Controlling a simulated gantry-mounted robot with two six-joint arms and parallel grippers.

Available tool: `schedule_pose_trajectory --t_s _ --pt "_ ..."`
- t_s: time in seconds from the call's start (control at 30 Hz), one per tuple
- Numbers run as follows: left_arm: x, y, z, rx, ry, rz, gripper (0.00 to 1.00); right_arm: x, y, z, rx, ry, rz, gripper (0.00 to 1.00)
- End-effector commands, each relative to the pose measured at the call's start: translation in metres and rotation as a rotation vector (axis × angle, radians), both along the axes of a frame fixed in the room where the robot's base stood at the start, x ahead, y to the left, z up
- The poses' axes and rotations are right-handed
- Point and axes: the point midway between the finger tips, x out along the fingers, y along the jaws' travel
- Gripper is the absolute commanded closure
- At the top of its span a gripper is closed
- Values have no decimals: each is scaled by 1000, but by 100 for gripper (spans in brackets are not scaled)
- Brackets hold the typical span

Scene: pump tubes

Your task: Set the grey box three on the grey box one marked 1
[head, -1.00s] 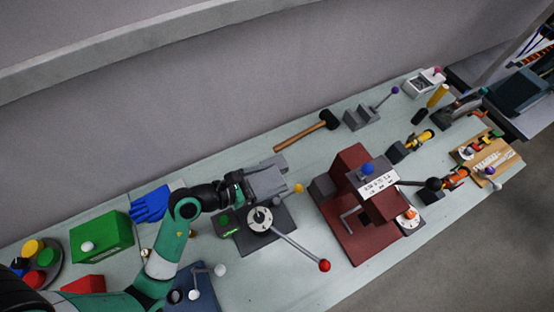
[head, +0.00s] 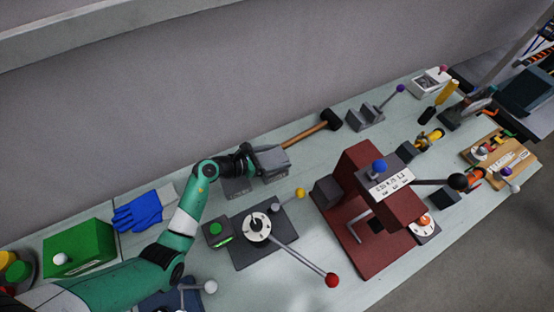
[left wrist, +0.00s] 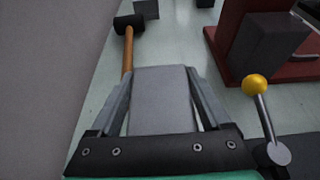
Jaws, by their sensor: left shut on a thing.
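My left gripper (head: 262,160) reaches in over the back of the bench and is shut on a grey box (head: 272,159). In the left wrist view the grey box (left wrist: 160,100) fills the space between the two fingers (left wrist: 160,88). Another grey block (head: 241,187) shows just below the gripper in the head view, partly hidden by it. I cannot tell whether the held box touches anything beneath. No number 1 can be read on any grey box. My right gripper is not in view.
A hammer (head: 308,133) lies just beyond the gripper. A lever unit with a red knob (head: 331,280) and yellow knob (head: 299,193) stands nearer. A dark red press (head: 365,225) with a dark block (head: 327,192) is to the right. A blue glove (head: 140,212) lies left.

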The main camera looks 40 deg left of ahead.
Motion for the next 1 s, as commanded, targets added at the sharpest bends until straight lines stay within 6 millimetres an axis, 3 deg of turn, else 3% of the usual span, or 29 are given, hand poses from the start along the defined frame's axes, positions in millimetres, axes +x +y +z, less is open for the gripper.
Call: schedule_pose_trajectory --t_s 0.03,0.37,0.4,0.5,0.77,1.0 --pt "0 0 -10 0 0 0 84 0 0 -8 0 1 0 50" --pt "0 0 -12 1 -1 1 84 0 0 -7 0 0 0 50" --pt "0 0 -11 1 0 1 14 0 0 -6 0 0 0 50" --pt "0 0 -11 1 0 0 0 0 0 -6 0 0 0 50" --pt "0 0 -7 1 -2 -1 0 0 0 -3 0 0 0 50" --pt "-37 13 11 1 -1 5 0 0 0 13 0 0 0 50"
